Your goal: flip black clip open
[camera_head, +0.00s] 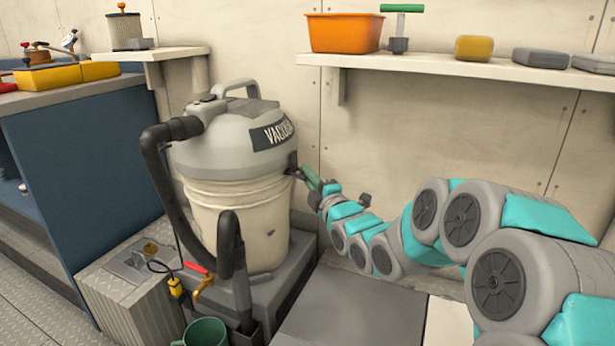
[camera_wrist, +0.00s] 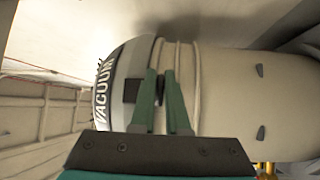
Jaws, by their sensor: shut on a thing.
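The black clip (camera_head: 292,163) is on the right side of the vacuum (camera_head: 228,150), where the grey lid meets the cream bucket. My gripper (camera_head: 303,174) reaches it from the right, with its green fingertips at the clip. In the wrist view, the two green fingers of my gripper (camera_wrist: 160,78) are close together, with a narrow dark part of the clip (camera_wrist: 161,88) between them. A dark square (camera_wrist: 131,89) shows on the lid beside the fingers. The fingers hide much of the clip, so I cannot tell how far it is flipped.
A black hose (camera_head: 157,180) hangs on the vacuum's left side. A shelf (camera_head: 460,65) with an orange bin (camera_head: 344,32) is above my arm. A green mug (camera_head: 205,332) and a brass tap (camera_head: 203,284) are low in front. The grey surface (camera_head: 350,305) below my arm is clear.

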